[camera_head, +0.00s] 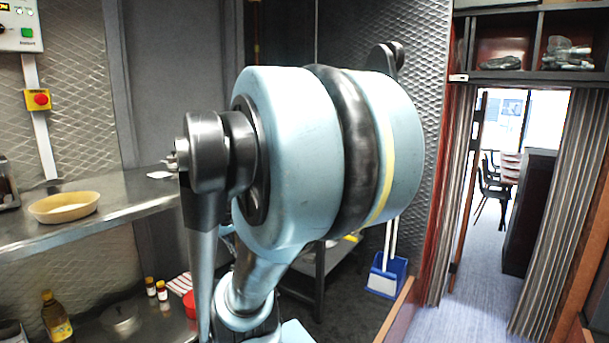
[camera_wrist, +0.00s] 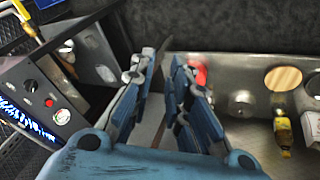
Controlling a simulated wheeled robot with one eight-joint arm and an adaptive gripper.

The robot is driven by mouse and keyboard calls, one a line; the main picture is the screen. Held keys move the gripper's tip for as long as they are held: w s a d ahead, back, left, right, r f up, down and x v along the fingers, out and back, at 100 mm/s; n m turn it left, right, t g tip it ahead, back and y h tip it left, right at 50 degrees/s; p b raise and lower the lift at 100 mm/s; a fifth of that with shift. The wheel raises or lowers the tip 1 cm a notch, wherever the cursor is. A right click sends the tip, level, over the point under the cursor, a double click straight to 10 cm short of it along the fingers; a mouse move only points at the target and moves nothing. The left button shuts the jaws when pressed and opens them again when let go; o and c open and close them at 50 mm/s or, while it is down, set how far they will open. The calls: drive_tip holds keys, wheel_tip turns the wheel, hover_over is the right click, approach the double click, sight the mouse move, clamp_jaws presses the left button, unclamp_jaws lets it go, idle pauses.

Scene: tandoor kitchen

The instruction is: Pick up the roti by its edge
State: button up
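I cannot make out a roti for certain in either view. A flat round tan disc (camera_wrist: 283,79) lies at the right of the wrist view; I cannot tell whether it is the roti or a board. My gripper (camera_wrist: 164,62) points away from the camera with its two fingers apart and nothing visible held between them. The disc is well to the right of the fingers. In the head view my arm fills the middle and hides what is behind it; my gripper's fingers are not seen there.
A tan bowl (camera_head: 64,207) stands on the steel shelf (camera_head: 125,204) at left. Below are an oil bottle (camera_head: 56,317), small bottles (camera_head: 161,291) and a red item (camera_head: 190,304). The wrist view shows a gauge panel (camera_wrist: 62,105) at left. A doorway opens at right.

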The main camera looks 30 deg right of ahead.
drive_tip(key=w+d+r+n+t+h, duration=0.1)
drive_tip(key=w+d+r+h, duration=0.35)
drive_tip(key=w+d, duration=0.65)
drive_tip(key=w+d+r+t+h, duration=0.1)
drive_tip(key=w+d+r+h, duration=0.35)
drive_tip(key=w+d, duration=0.6)
drive_tip(key=w+d+n+t+h, duration=0.1)
drive_tip(key=w+d, duration=0.5)
drive_tip(key=d, duration=0.6)
drive_tip(key=w+d+n+t+h, duration=0.2)
drive_tip(key=w+d+n, duration=0.2)
drive_tip(key=w+d, duration=0.3)
drive_tip(key=shift+d+f, duration=0.4)
drive_tip(key=shift+d, duration=2.15)
clamp_jaws()
wheel_tip(320, 180, up, 2)
drive_tip(key=shift+r, duration=0.25)
